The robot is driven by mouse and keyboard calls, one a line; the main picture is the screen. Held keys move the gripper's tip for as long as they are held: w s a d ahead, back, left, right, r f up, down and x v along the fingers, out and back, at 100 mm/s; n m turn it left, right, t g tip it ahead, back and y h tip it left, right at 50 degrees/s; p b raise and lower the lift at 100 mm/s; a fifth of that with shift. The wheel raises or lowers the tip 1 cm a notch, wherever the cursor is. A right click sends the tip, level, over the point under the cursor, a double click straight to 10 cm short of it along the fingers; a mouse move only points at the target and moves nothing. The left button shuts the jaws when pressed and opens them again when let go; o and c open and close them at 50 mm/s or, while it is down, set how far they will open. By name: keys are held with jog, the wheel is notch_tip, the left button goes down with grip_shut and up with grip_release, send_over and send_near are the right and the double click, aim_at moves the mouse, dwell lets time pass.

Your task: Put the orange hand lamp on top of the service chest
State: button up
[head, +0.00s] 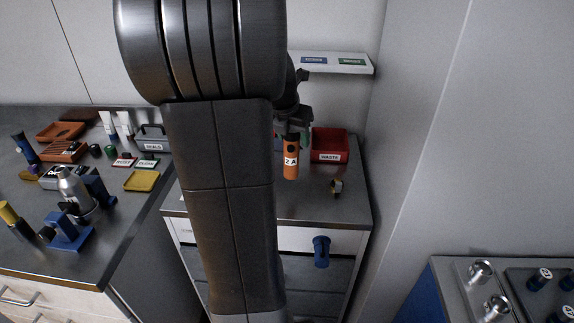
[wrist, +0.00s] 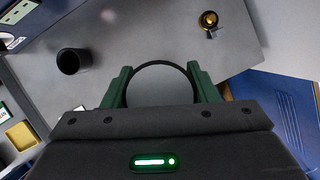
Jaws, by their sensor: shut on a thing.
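The orange hand lamp (head: 290,160), marked "2 A", hangs upright below my gripper (head: 293,122) in the head view. In the wrist view the green fingers of my gripper (wrist: 157,88) are closed on both sides of a round dark-rimmed end, the lamp (wrist: 160,67) seen end-on. The service chest (head: 312,208) has a grey top and drawers, and the lamp is over this top. I cannot tell whether the lamp's lower end touches it. My arm hides the left part of the chest. The chest top also shows in the wrist view (wrist: 120,20).
A red "WASTE" bin (head: 330,146) stands at the back of the chest top. A small brass-and-dark item (head: 336,187) is near its right edge. A dark cylinder (wrist: 72,61) shows in the wrist view. A cluttered workbench (head: 105,235) is left; a wall shelf (head: 340,66) is above.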

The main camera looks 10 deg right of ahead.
aim_at(291, 157)
notch_tip(291, 157, down, 3)
jog(key=shift+w+f, duration=0.1)
jog(key=shift+f, duration=2.5)
jog(key=o, duration=1.2)
jog(key=shift+c, duration=0.2)
jog(key=shift+a+r, duration=0.15)
jog(key=shift+r, duration=0.35)
jog(key=v, duration=1.1)
jog(key=shift+r, duration=0.15)
